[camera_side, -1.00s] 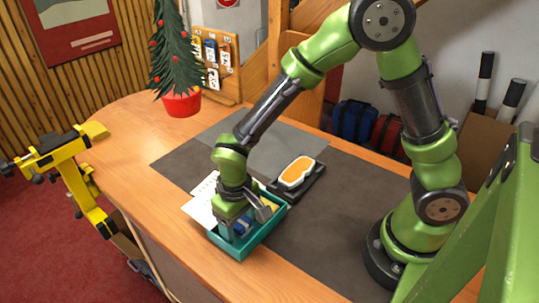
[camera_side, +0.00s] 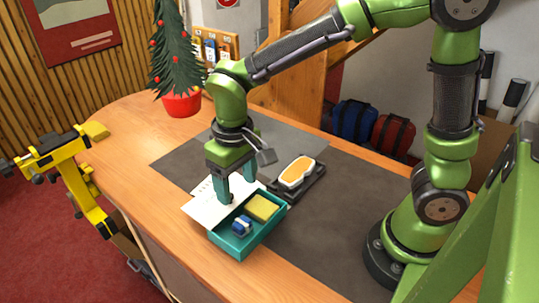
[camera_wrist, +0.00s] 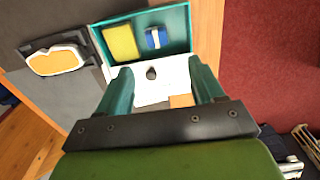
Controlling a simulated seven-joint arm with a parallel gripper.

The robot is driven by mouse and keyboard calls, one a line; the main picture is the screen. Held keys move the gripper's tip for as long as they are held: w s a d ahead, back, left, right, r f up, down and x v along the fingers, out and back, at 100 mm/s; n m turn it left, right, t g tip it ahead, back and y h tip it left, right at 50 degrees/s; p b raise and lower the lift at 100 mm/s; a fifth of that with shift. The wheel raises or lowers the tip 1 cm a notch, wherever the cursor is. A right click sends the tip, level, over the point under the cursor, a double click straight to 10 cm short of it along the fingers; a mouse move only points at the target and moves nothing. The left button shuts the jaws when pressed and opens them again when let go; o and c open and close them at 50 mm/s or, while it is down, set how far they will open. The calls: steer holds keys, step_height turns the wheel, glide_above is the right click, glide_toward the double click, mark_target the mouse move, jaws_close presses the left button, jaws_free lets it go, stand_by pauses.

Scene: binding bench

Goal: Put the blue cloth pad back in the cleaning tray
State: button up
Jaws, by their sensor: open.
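The blue cloth pad (camera_side: 241,225), with a white band around it, lies inside the teal cleaning tray (camera_side: 232,247), in its front-left part. In the wrist view the pad (camera_wrist: 156,38) shows in the tray (camera_wrist: 187,10) beside a yellow sponge (camera_wrist: 121,42). My gripper (camera_side: 239,199) is open and empty. It is above the white paper just behind the tray, apart from the pad. In the wrist view nothing is held between its fingers (camera_wrist: 162,85).
A white sheet (camera_side: 203,213) lies behind and left of the tray. A black holder with an orange-and-white piece (camera_side: 297,172) sits right of it on the grey mat. A potted tree (camera_side: 181,103) stands at the back. The mat's front right is clear.

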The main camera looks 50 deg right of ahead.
steer(key=s+d+r+m+t+y, duration=0.1)
steer(key=s+d+r+m+t, duration=0.1)
steer(key=s+d+r+t, duration=0.1)
steer(key=s+d+r+m+t, duration=0.2)
steer(key=s+d+r+t, duration=0.2)
steer(key=d+r, duration=0.3)
steer(key=s+d, duration=0.1)
steer(key=d, duration=0.1)
steer(key=shift+s+d+y, duration=0.3)
steer(key=shift+y, duration=0.1)
